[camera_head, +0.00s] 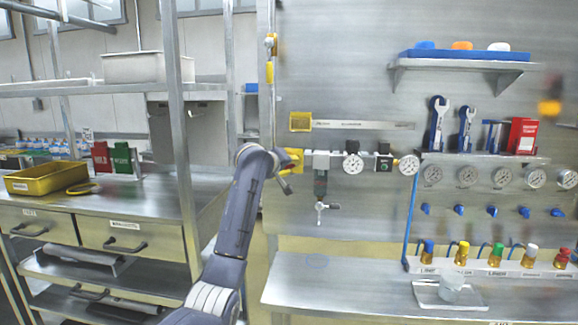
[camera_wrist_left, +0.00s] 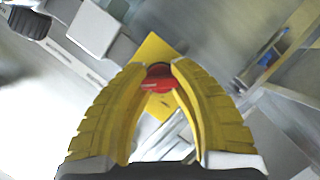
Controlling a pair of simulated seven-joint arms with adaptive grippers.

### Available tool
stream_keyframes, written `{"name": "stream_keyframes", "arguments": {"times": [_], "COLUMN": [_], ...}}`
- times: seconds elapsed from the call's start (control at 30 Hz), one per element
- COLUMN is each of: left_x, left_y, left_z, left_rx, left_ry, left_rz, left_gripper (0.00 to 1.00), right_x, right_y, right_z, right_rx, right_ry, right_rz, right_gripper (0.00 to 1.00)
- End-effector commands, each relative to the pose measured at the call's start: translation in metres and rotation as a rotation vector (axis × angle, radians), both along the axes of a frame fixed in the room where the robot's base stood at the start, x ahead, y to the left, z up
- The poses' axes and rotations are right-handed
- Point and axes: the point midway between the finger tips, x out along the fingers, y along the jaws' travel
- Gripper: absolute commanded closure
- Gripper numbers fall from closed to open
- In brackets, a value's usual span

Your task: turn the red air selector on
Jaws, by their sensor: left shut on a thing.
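The red air selector (camera_wrist_left: 160,84) shows in the left wrist view as a small red knob in front of a yellow plate (camera_wrist_left: 153,48). My left gripper (camera_wrist_left: 158,68) has its two yellow fingers closed around the knob, one on each side. In the head view my left gripper (camera_head: 287,168) is at the left end of the air line on the steel back panel. The red knob is hidden there by the gripper and the yellow parts around it. The knob's exact turn angle cannot be told. My right gripper is not in view.
A gauge (camera_head: 352,164) and a second gauge (camera_head: 409,165) sit right of the gripper on the air line. A valve with a filter (camera_head: 320,185) hangs below. A steel bench (camera_head: 370,290) lies below, with a clear block (camera_head: 449,294). A metal post (camera_head: 181,130) stands left.

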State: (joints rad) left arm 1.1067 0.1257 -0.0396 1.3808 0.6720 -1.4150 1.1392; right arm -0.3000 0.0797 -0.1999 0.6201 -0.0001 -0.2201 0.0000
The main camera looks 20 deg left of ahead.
Motion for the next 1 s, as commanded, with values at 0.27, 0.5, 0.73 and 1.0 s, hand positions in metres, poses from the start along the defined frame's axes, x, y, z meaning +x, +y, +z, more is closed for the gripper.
{"name": "stream_keyframes", "arguments": {"times": [0.27,0.5,0.73,1.0], "left_x": [0.0,0.0,0.0,-0.019], "left_y": [-0.001,0.0,0.0,0.002], "left_z": [-0.001,-0.001,0.0,0.005], "left_rx": [0.002,0.0,0.0,0.0], "left_ry": [0.001,0.001,0.0,-0.002], "left_rz": [-0.002,-0.001,0.0,-0.002], "left_gripper": [0.67,0.42,0.42,0.42], "right_x": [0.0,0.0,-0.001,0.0], "right_y": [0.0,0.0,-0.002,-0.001], "right_z": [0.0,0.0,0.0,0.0], "right_rx": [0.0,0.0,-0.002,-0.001], "right_ry": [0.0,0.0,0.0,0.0], "right_rz": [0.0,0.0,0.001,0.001], "right_gripper": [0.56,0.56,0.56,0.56]}}
